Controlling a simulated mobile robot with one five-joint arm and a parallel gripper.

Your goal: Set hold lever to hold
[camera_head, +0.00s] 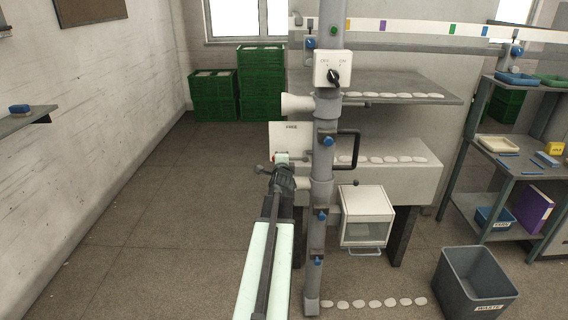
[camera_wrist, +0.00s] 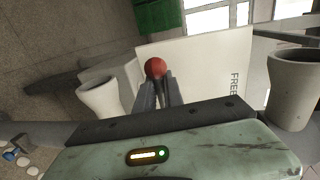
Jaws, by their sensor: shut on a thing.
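The hold lever's red ball knob (camera_wrist: 155,68) shows in the wrist view at the tips of my gripper (camera_wrist: 156,88). The two fingers are shut on the lever at the knob. Behind it is a white plate (camera_wrist: 205,62) with the word FREE at its right side in this view. In the head view the plate (camera_head: 290,138) is fixed left of the grey post, and my gripper (camera_head: 281,168) reaches up to its lower left part. A small bit of the red knob (camera_head: 275,158) shows there. The HOLD marking and most of the lever are hidden.
The grey post (camera_head: 323,200) stands just right of my gripper, with a switch box (camera_head: 333,69) above and a black handle (camera_head: 356,150) to the right. Pale cones (camera_wrist: 98,98) flank the plate. A waste bin (camera_head: 451,280) stands lower right. Floor at left is clear.

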